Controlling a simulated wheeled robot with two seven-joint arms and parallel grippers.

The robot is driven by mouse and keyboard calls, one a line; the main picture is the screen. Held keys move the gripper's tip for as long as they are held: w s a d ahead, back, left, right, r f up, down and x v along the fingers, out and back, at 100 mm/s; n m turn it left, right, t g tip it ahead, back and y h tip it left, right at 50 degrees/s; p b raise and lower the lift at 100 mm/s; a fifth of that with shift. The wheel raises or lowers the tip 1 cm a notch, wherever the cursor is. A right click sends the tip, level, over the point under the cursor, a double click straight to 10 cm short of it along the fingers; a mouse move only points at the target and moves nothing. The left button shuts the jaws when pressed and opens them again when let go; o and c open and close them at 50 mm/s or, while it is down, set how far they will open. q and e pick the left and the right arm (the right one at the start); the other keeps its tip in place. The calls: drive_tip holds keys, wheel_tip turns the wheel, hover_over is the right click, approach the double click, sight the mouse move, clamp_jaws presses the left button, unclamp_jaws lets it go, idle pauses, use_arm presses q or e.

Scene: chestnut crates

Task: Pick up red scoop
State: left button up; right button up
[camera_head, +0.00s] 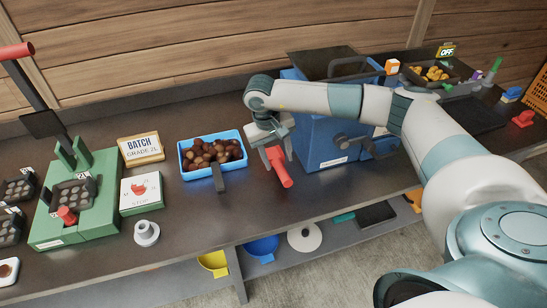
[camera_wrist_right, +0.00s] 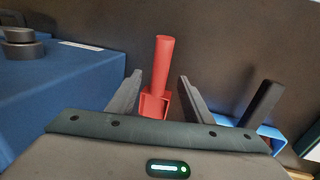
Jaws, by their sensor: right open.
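The red scoop (camera_head: 281,169) lies on the dark bench, between the blue tray of chestnuts and the blue machine. In the right wrist view the scoop (camera_wrist_right: 162,66) shows its round handle pointing away and its square red part near my gripper. My right gripper (camera_head: 277,152) is over the scoop in the head view, hiding part of it. In the wrist view the right gripper (camera_wrist_right: 159,78) is open, with one finger on each side of the scoop and visible gaps. I cannot tell the exact height. My left gripper is not in view.
The blue chestnut tray (camera_head: 185,166) with a dark handle is close on the left. The blue machine (camera_head: 318,150) stands close on the right. A green press (camera_head: 100,222), a BATCH sign (camera_head: 141,149) and a white STOP card (camera_head: 141,193) are farther left.

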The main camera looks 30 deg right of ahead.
sight(280, 166)
drive_tip(key=shift+w+d+f+p, duration=0.1)
drive_tip(key=shift+d+f+p, duration=0.1)
drive_tip(key=shift+f+p, duration=0.55)
drive_tip(key=f, duration=0.1)
drive_tip(key=f+p, duration=0.1)
drive_tip(key=f, duration=0.1)
drive_tip(key=shift+w+d, duration=0.1)
drive_tip(key=shift+d, duration=0.2)
drive_tip(key=shift+f, duration=0.3)
drive_tip(key=shift+c, duration=0.5)
clamp_jaws()
drive_tip(key=shift+r, duration=0.1)
